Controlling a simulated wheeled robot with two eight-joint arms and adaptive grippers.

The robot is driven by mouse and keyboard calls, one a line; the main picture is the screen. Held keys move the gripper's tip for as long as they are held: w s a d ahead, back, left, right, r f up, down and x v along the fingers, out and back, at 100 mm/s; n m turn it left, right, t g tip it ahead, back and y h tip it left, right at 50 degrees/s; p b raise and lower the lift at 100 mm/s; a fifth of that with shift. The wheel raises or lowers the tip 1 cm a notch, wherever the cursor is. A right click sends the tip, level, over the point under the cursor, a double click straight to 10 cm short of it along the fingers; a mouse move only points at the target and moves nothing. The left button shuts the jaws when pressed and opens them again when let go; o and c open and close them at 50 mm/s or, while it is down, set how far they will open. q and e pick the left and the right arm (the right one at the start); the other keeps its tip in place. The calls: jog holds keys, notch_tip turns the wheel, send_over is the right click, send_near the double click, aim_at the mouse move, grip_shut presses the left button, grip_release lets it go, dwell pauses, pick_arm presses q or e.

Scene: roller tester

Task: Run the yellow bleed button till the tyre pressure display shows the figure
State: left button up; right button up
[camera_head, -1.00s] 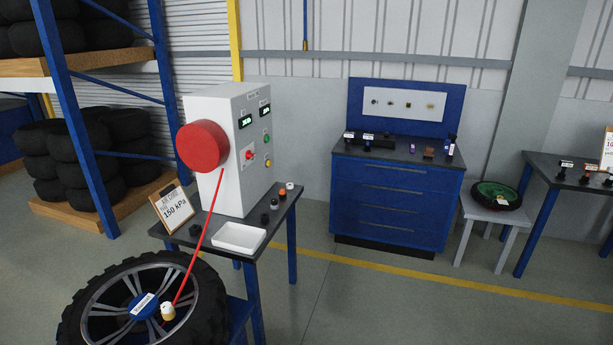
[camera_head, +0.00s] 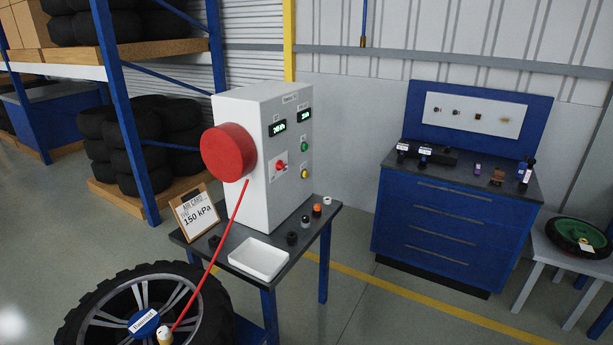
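A white control cabinet (camera_head: 255,190) stands on a dark table. Its front carries a yellow button (camera_head: 304,173), a green button (camera_head: 304,146) above it, and a red knob (camera_head: 280,166). Two lit green displays sit near the top, a left display (camera_head: 278,128) and a right display (camera_head: 305,115); their figures are too small to read surely. A card (camera_head: 195,213) beside the cabinet reads 150 kPa. A red hose (camera_head: 217,255) runs from the red reel (camera_head: 229,152) to a pale fitting (camera_head: 165,338) at the tyre (camera_head: 82,327). Neither of my grippers is in view.
The table (camera_head: 300,246) also holds a white tray (camera_head: 259,259) and several small caps along its right side. A blue drawer cabinet (camera_head: 440,225) stands at the right, with a grey stool (camera_head: 553,262) beside it. Tyre shelves are at the left. Floor between table and drawers is open.

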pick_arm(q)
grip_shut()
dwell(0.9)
